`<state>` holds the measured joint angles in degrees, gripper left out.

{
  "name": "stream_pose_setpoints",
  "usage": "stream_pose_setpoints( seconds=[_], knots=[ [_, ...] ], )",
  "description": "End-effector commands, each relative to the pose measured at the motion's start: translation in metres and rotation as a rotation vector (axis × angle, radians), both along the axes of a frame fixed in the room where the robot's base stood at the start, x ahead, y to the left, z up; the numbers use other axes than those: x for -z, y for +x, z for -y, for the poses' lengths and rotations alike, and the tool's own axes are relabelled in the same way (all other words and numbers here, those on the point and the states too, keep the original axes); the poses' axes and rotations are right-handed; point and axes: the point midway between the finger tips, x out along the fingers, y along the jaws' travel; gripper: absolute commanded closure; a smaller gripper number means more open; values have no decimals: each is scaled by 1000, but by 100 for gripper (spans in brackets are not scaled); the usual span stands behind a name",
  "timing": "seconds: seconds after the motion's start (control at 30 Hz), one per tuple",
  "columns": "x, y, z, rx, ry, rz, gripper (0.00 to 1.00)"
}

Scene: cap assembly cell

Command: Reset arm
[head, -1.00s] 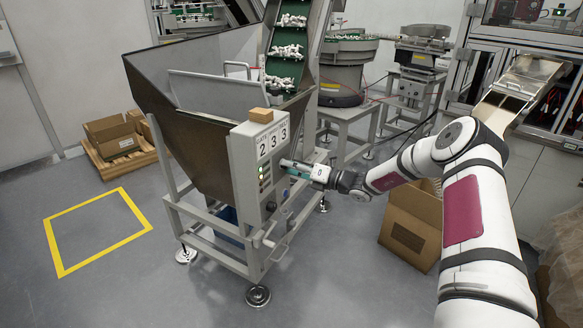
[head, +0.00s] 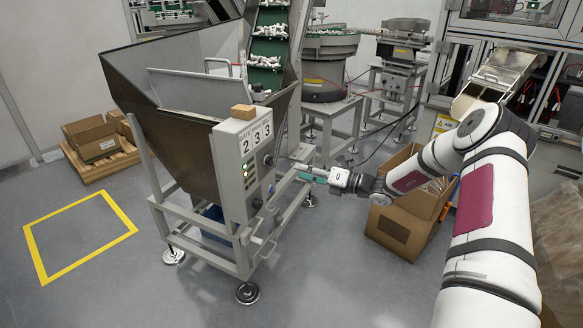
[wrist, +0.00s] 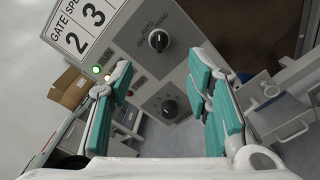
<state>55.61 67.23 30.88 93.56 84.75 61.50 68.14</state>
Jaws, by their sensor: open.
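My arm reaches in from the right in the head view. My gripper (head: 308,172) is beside the grey control box (head: 232,178) of the hopper, a short way to its right. In the wrist view my gripper (wrist: 165,95) has its teal-padded fingers spread wide with nothing between them. Beyond them is the box's panel, with an upper black knob (wrist: 159,40), a lower black knob (wrist: 169,108) and a lit green lamp (wrist: 108,77). The fingers look apart from both knobs.
The metal hopper (head: 165,125) stands on a grey frame with feet. An open cardboard box (head: 400,225) sits on the floor below my arm. A yellow floor square (head: 82,232) at left is empty. Bowl feeders (head: 330,65) stand behind.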

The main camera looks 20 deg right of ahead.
Motion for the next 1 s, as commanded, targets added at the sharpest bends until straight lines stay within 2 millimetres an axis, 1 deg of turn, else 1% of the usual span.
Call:
stream_pose_setpoints(
  seconds=[0.07, 0.2, 0.73, 0.77, 0.87, 0.97, 1.0],
  knots=[
    [0, -6, 6, 1, 0, 1, 55],
    [0, -12, 10, 0, 1, -1, 55],
    [-1, -12, 10, -4, -3, 1, 55],
    [-2, -13, 8, -9, -10, 4, 55],
    [-13, -17, -7, -59, -69, 25, 55],
    [-32, -27, -37, -163, -191, 73, 55],
    [-41, -34, -52, -215, -250, 98, 55]
  ],
)
